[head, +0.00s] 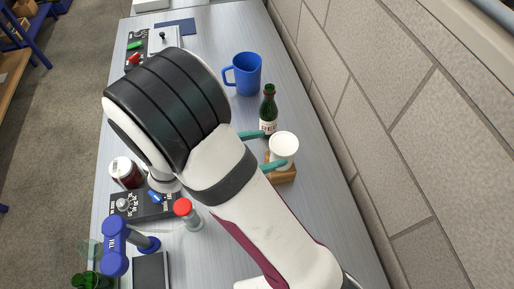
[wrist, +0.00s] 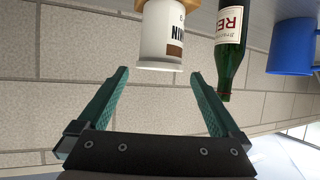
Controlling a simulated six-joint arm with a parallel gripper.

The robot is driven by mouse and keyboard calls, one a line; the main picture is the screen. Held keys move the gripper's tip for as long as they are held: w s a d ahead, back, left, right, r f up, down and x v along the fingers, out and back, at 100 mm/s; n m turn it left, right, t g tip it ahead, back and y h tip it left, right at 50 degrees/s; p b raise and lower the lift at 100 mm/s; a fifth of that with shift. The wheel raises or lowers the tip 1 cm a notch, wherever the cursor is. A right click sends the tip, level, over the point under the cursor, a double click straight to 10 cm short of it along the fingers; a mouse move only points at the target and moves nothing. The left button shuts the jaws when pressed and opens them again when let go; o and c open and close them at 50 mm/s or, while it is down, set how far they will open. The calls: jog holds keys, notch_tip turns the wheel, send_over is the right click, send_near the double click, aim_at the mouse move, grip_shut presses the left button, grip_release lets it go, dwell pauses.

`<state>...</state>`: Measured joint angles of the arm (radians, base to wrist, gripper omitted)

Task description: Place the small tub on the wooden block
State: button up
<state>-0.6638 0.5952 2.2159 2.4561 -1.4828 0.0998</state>
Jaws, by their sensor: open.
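The small tub (head: 284,147) is white and stands upright on the wooden block (head: 285,176) near the wall. In the wrist view, where the scene appears upside down, the tub (wrist: 160,38) shows dark lettering and its base meets the wooden block (wrist: 173,7). My gripper (head: 262,150) is open, with teal fingers pointing at the tub from the left. In the wrist view my gripper (wrist: 158,76) is empty; its fingertips are apart and end about at the tub's rim. My arm hides part of the bench.
A green bottle (head: 268,110) stands close behind the tub, near one finger; a blue mug (head: 246,74) is farther back. A jar (head: 124,172), a control box (head: 130,206) and a red-capped shaker (head: 184,210) are at left. The wall (head: 400,110) borders the right.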

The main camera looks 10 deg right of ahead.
jog(key=w+a+r+t+y, duration=0.3)
jog(key=w+a+t+y, duration=0.1)
jog(key=w+a+y, duration=0.25)
jog(key=a+r+n+y, duration=0.5)
jog(key=a+r+y, duration=0.1)
jog(key=y, duration=0.2)
jog(key=s+d+n+g, duration=0.1)
jog(key=s+d+g, duration=0.3)
jog(key=s, duration=0.8)
jog(key=s+d+f+n+g, duration=0.1)
jog(key=s+d+g, duration=0.3)
jog(key=s, duration=0.9)
jog(key=shift+d+n, duration=0.6)
jog(key=shift+n, duration=0.2)
